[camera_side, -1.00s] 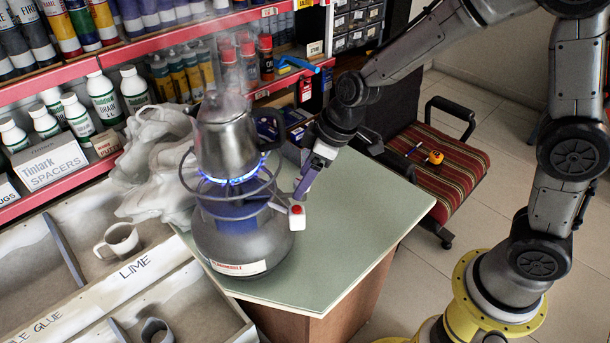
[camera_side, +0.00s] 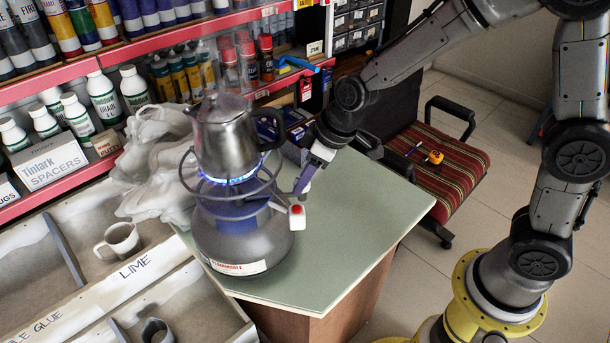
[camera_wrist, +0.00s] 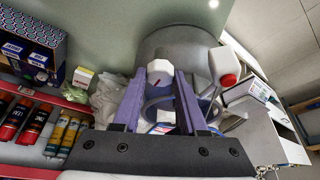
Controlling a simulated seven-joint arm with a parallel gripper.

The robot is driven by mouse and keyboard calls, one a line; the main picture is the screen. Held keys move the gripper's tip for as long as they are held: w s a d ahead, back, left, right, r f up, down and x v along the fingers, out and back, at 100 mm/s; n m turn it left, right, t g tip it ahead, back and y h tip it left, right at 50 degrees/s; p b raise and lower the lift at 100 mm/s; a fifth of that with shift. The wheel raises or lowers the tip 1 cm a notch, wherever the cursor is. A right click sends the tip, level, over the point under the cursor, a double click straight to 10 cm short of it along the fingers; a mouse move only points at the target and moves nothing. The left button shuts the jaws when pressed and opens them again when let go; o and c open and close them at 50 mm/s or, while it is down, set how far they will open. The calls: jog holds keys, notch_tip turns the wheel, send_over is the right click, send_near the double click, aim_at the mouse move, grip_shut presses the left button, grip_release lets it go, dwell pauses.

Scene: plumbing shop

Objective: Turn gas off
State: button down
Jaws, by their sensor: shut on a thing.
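A grey gas cylinder (camera_side: 240,250) stands on the green-topped table and carries a camping burner with a wire ring. A blue flame (camera_side: 228,179) burns under a dark metal pot (camera_side: 225,135). My gripper (camera_side: 300,192) is at the burner's right side. In the wrist view the two purple fingers are shut on a pale knob (camera_wrist: 160,68) with a red mark on its face. A red and white part (camera_side: 297,217) sticks out just below the gripper; it also shows in the wrist view (camera_wrist: 225,65), right of the fingers. The valve behind the knob is mostly hidden.
A crumpled white cloth (camera_side: 155,160) lies left of the cylinder. Red shelves with bottles (camera_side: 105,98) stand behind. A sorting bin with a mug (camera_side: 120,240) is at the front left. The table (camera_side: 365,215) is clear to the right; a striped chair (camera_side: 450,165) stands beyond.

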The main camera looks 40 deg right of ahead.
jog(key=m, duration=0.2)
jog(key=m+h, duration=0.1)
jog(key=m, duration=0.1)
jog(key=shift+a+t+h, duration=0.15)
jog(key=shift+t+h, duration=0.15)
jog(key=shift+t, duration=0.1)
jog(key=shift+m+h, duration=0.7)
jog(key=shift+m, duration=1.4)
jog(key=shift+a+r, duration=0.1)
jog(key=shift+c, duration=2.2)
grip_release()
jog(key=v, duration=1.3)
jog(key=shift+r, duration=0.4)
